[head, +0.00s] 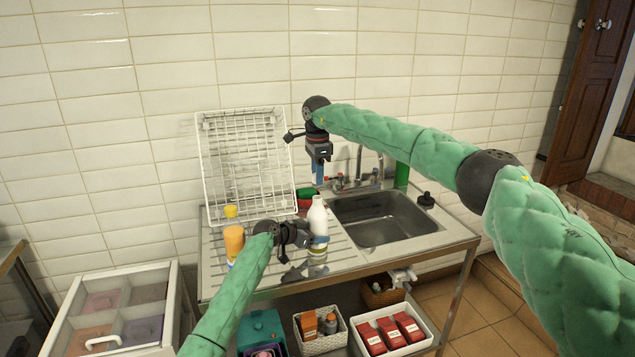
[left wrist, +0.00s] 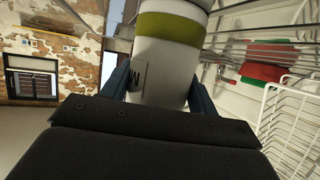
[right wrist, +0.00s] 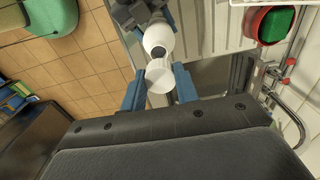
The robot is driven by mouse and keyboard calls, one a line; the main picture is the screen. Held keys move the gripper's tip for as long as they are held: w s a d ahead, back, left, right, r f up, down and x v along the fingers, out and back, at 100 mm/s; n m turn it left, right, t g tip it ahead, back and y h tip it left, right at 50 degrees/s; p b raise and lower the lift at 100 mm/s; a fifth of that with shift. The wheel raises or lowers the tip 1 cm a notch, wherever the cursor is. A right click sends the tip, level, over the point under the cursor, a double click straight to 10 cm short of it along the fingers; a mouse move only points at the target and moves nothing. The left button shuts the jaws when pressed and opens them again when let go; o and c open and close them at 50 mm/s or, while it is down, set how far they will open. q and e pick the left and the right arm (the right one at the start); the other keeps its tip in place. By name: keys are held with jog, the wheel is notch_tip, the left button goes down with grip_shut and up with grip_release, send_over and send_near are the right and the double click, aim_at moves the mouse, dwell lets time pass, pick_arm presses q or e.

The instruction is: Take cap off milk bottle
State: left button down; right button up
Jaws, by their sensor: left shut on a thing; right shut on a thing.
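The white milk bottle (head: 318,218) stands upright above the drainboard, left of the sink. My left gripper (head: 316,240) is shut around its body; the left wrist view shows the white bottle with its green band (left wrist: 170,28) between the blue fingers. My right gripper (head: 319,178) is raised above the bottle with fingers pointing down. In the right wrist view it is shut on a white cap (right wrist: 160,78). The bottle's open-looking neck (right wrist: 158,42) shows beyond the cap, apart from it in height. The cap is hidden in the head view.
An orange container (head: 234,240) and a white wire rack (head: 245,165) stand left on the drainboard. The sink (head: 382,218) with its tap is at right. A red tub with a green sponge (head: 305,194) is behind the bottle. Baskets fill the shelf below.

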pick_arm(q)
jog(key=shift+c, duration=1.6)
grip_release()
